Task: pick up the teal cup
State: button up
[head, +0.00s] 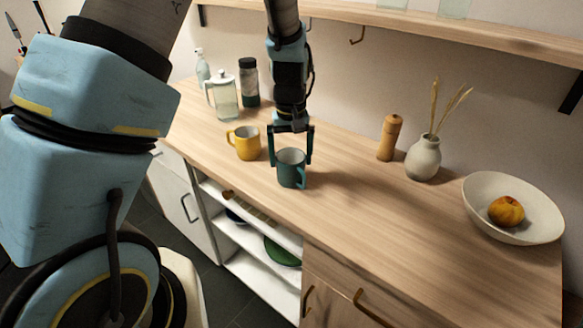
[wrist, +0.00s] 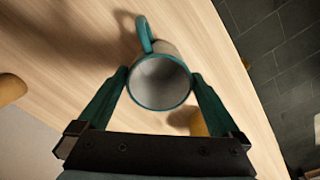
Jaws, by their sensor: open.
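The teal cup (head: 291,172) stands upright on the wooden counter, near its front edge, with its handle to the right in the head view. In the wrist view the cup (wrist: 160,82) shows its pale inside and teal rim, with the handle toward the top. My gripper (head: 292,160) points down over the cup, open, with one finger on each side of it. In the wrist view, the teal fingers of my gripper (wrist: 160,80) flank the cup; I cannot tell whether they touch it.
A yellow mug (head: 244,143) stands close by on the left. A glass pitcher (head: 222,98) and dark jar (head: 249,83) are behind it. A pepper mill (head: 389,138), vase (head: 423,160) and white bowl (head: 540,215) stand right. The counter (head: 370,215) between is clear.

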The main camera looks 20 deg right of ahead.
jog(key=shift+f, duration=1.25)
jog(key=shift+c, duration=0.2)
jog(key=c, duration=1.5)
jog(key=shift+o, duration=0.2)
notch_tip(320, 180, up, 10)
jog(key=b, duration=0.2)
